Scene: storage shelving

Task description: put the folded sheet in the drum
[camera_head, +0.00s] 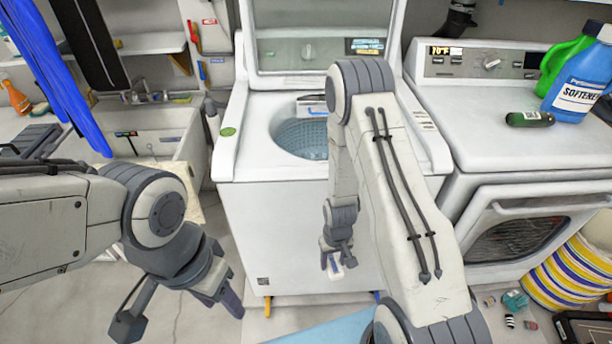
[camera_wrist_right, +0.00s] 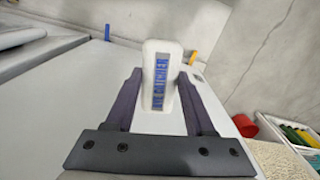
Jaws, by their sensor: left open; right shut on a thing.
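My right gripper (camera_head: 337,258) hangs low in front of the washer. It is shut on a small white piece with a blue marked band, which I take for the folded sheet (camera_head: 336,270). In the right wrist view the sheet (camera_wrist_right: 157,100) stands up between the two dark fingers. The drum (camera_head: 302,140) shows through the washer's open top, above and behind my right gripper; my right arm covers its right part. My left gripper (camera_head: 182,314) is open and empty at the lower left, apart from the washer.
The washer (camera_head: 270,215) has its lid (camera_head: 320,45) raised. A dryer (camera_head: 500,100) stands to its right with softener (camera_head: 578,82) and green bottles on top. A sink (camera_head: 160,130) is at left, a striped basket (camera_head: 575,275) at lower right. Small items litter the floor there.

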